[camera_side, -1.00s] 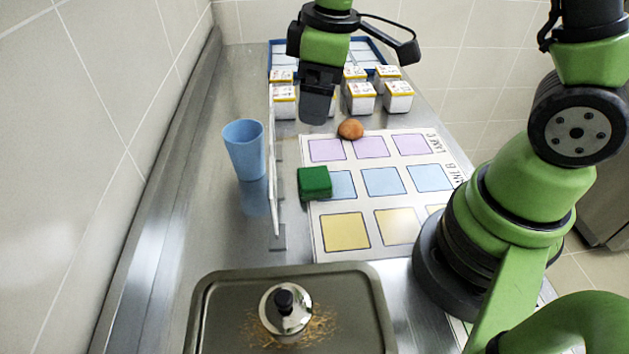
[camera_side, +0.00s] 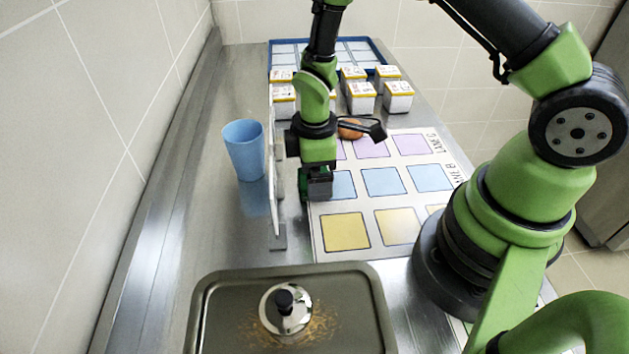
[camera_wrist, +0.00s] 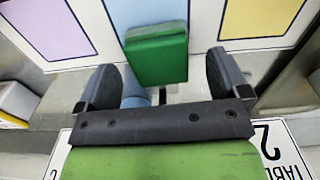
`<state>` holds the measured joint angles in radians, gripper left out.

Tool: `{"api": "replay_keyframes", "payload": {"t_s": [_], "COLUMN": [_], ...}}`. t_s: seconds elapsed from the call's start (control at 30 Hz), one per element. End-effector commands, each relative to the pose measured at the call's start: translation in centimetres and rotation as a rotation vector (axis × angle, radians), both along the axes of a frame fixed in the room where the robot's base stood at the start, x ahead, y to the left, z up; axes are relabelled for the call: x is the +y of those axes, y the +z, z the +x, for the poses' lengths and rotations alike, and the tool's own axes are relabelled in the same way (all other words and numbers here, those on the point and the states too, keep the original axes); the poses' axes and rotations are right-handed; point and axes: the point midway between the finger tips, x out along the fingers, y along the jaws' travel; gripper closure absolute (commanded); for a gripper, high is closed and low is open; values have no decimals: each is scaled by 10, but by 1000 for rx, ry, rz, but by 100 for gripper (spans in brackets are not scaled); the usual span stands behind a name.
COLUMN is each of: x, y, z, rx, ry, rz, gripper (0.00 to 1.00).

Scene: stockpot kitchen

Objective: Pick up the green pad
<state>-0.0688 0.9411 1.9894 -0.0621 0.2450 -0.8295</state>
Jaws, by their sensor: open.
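The green pad (camera_wrist: 157,58) shows in the wrist view between the two dark fingers of my gripper (camera_wrist: 163,72), with space on both sides. It overlaps the edge of a blue square on the printed mat (camera_wrist: 225,50). In the side view my gripper (camera_side: 318,190) points down at the pad's place by the mat's left edge (camera_side: 318,245) and hides most of the pad. The fingers are open. I cannot tell how far the fingertips are above the counter.
A thin white upright panel (camera_side: 272,185) stands close to the left of my gripper, with a blue cup (camera_side: 243,150) beyond it. A brown round object (camera_side: 350,130) lies behind. Several white boxes (camera_side: 361,98) stand farther back. A tray (camera_side: 215,310) with a lidded metal item is in front.

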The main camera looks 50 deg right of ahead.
Motion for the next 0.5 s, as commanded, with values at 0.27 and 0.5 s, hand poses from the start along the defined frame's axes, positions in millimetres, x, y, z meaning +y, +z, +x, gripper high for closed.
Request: {"api": "replay_keyframes", "payload": {"t_s": [0.27,0.5], "x": [0,0], "y": [-20,-19], "z": [1,1], "rx": [-1,-1], "ry": [-2,-2], "rz": [0,0], "gripper": [6,27]}}
